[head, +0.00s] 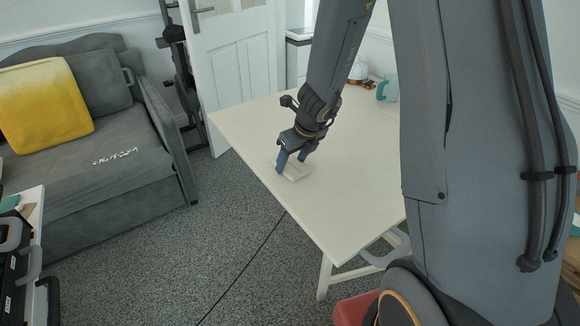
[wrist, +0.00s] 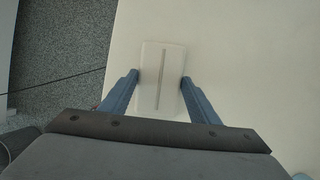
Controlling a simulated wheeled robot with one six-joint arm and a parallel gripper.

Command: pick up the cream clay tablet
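The cream clay tablet (head: 294,174) lies near the left edge of the white table. In the wrist view the tablet (wrist: 153,60) is a pale rounded rectangle with a thin groove along its middle. My gripper (head: 291,164) is low over it, pointing down. In the wrist view the blue fingertips of my gripper (wrist: 160,76) are apart, one at each long side of the tablet. They look very close to its edges; I cannot tell if they press on it.
The white table (head: 345,215) is clear around the tablet. A teal mug (head: 387,88) and a brownish object (head: 358,72) stand at its far end. A grey sofa (head: 100,180) with a yellow cushion (head: 42,108) is at the left, across carpet.

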